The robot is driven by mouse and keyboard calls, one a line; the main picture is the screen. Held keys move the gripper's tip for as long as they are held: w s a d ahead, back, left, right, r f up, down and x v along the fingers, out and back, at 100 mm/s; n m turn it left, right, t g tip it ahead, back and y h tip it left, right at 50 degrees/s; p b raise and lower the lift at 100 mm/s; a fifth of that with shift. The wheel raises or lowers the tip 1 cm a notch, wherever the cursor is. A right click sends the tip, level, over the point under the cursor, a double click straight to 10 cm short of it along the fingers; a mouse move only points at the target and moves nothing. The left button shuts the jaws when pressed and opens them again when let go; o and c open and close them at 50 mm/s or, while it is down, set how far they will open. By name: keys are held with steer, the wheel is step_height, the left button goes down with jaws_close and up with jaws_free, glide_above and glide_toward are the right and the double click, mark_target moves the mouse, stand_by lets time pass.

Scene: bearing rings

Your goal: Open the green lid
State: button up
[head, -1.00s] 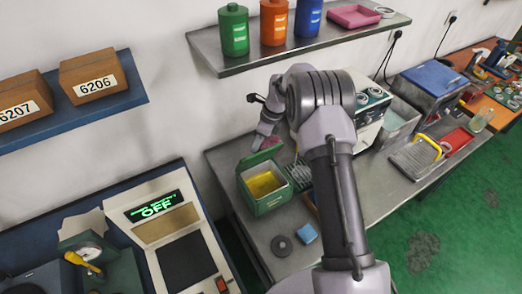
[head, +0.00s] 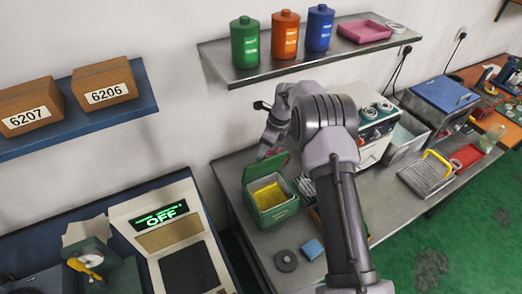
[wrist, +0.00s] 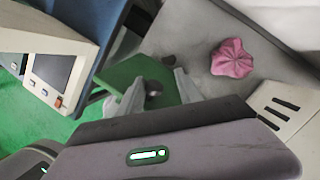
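The green box (head: 283,212) stands on the metal bench, with yellow contents (head: 268,193) showing inside. Its green lid (head: 259,168) is raised at the back edge, clear of the opening. My gripper (head: 266,151) is just behind and above the lid in the head view, where its fingers are small and partly unclear. In the wrist view the two fingers of my gripper (wrist: 154,93) are apart, with the green lid (wrist: 150,72) beyond them.
A shelf (head: 270,71) with green, orange and blue bottles hangs above the bench. A grey machine (head: 376,128) stands right of my arm. A pink cloth (wrist: 231,59) lies near the lid. A dark ring (head: 286,261) and blue block (head: 313,249) lie in front of the box.

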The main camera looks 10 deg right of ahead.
steer(key=shift+o, duration=0.7)
steer(key=shift+w+d+f, duration=0.1)
steer(key=shift+w+d, duration=0.05)
steer(key=shift+d, duration=0.1)
steer(key=shift+a, duration=0.15)
steer(key=shift+a, duration=0.1)
